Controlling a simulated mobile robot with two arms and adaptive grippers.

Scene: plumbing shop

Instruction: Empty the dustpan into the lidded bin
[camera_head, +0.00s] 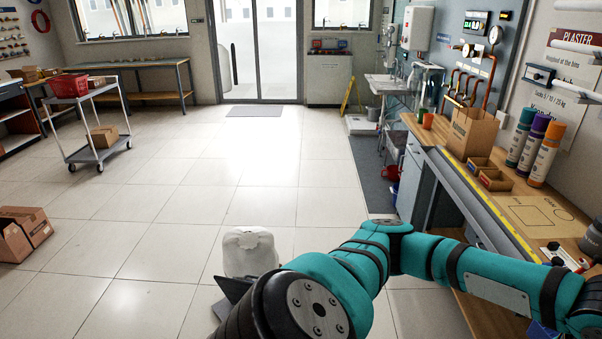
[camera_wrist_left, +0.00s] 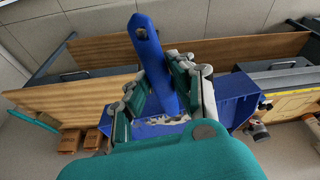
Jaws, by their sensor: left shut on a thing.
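The blue dustpan (camera_wrist_left: 238,99) fills the middle of the left wrist view, its handle rising towards the top. The fingers of my left gripper (camera_wrist_left: 166,85) are shut around the handle. Pale debris (camera_wrist_left: 172,119) shows in the pan, partly hidden by the gripper. In the head view a blue corner, seemingly of the dustpan (camera_head: 541,330), shows at the lower right edge, and the gripper is not visible there. A white, bag-like rounded thing (camera_head: 248,251) stands on the floor with a dark grey panel (camera_head: 232,290) beside it; I cannot tell whether this is the lidded bin. My right gripper is not in view.
A trolley (camera_head: 95,150) and cartons (camera_head: 30,225) stand on the left. The middle floor is clear.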

